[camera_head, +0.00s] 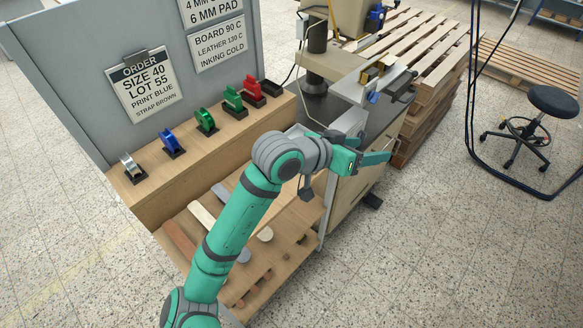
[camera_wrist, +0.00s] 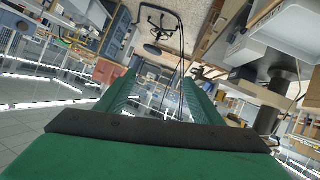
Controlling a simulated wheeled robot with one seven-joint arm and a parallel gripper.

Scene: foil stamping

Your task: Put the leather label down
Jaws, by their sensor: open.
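My gripper (camera_head: 378,158) reaches out to the right, in front of the stamping machine (camera_head: 330,62) and beside its cabinet. In the wrist view my gripper (camera_wrist: 158,92) has its two green fingers apart, with nothing between them. I cannot tell for sure which thing is the leather label. A reddish-brown strip (camera_head: 180,239), a pale strip (camera_head: 202,216) and a grey strip (camera_head: 222,193) lie on the wooden bench (camera_head: 287,262), left of my arm. Small round and brown pieces lie there too, partly hidden by my arm.
A wooden shelf (camera_head: 160,198) holds several coloured foil rolls below a grey panel with an order sign (camera_head: 141,84). Stacked pallets (camera_head: 425,65) stand behind the machine. A black stool (camera_head: 552,102) and hanging cables are at the right. The floor at the lower right is clear.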

